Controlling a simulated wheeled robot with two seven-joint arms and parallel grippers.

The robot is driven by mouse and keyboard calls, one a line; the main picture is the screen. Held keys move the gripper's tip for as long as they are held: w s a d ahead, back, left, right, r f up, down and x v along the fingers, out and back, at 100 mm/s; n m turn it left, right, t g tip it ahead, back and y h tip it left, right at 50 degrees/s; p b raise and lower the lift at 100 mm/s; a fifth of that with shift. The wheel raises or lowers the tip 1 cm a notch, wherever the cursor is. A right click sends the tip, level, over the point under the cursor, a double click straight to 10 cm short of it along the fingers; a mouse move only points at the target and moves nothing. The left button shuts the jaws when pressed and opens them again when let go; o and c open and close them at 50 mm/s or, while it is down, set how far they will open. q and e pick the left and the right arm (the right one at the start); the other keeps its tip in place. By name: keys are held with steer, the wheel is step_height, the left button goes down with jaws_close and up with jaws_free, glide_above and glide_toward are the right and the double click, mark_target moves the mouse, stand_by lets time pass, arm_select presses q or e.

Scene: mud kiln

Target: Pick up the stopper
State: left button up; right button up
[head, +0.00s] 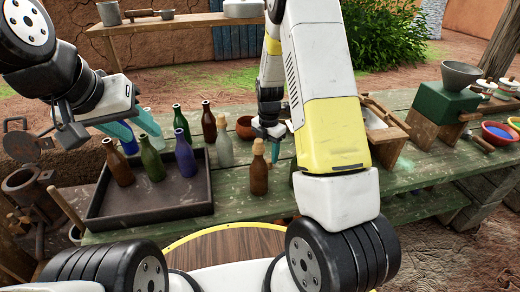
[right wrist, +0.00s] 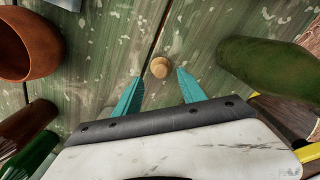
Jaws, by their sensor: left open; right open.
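The stopper (right wrist: 160,68) is a small round tan piece on the green planks in the right wrist view. It shows between and slightly beyond the fingertips of my right gripper (right wrist: 158,77). The teal fingers are spread, with one on each side of it in the picture and a gap to each. In the head view my right gripper (head: 272,140) is low over the table, and I cannot make out the stopper there. My left gripper (head: 144,142) is open and empty, above the back left of the tray.
A dark tray (head: 195,210) holds several bottles. A corked brown bottle (head: 259,178) and a pale bottle (head: 225,150) stand near my right gripper. A clay bowl (right wrist: 25,45) and a green bottle (right wrist: 268,66) flank it. A green block with a funnel (head: 447,103) stands farther right.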

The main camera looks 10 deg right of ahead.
mark_target(268, 161)
steer(key=shift+d+f, duration=0.15)
steer(key=shift+f, duration=1.4)
jaws_close()
step_height(268, 161, up, 10)
